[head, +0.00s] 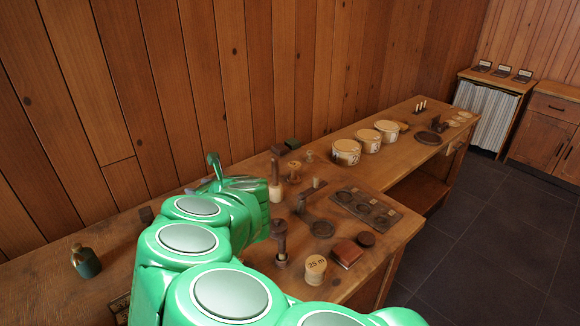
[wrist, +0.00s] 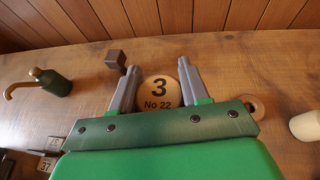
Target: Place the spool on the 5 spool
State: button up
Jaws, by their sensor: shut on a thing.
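In the wrist view my gripper (wrist: 158,67) has its two grey fingers on either side of a round pale wooden spool (wrist: 159,94), shut on it. Its top reads "3" and "No 22". In the head view my green arm hides the fingers and this spool. A pale cylinder (head: 315,268) marked "25 m" stands on the bench in front of my arm. I cannot make out a lone 5 on any spool in either view.
Pale tubs (head: 346,152) with dark markings stand farther along the bench (head: 400,168). A dark tray with round recesses (head: 366,208), a brown block (head: 347,253) and a dark spindle (head: 280,240) are nearer. A dark green bottle (head: 86,262) stands left. A plank wall (head: 270,70) backs the bench.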

jog(key=w+d+r, duration=0.4)
jog(key=w+d, duration=0.4)
jog(key=d, duration=0.5)
jog(key=w+d+r, duration=0.4)
jog(key=w+d, duration=0.5)
jog(key=d, duration=0.4)
send_over(291, 163)
jog(key=shift+s+f, duration=0.2)
jog(key=shift+f, duration=4.6)
jog(key=shift+w+a+f, duration=0.1)
jog(key=shift+w+f, duration=0.05)
jog(key=shift+f, duration=1.65)
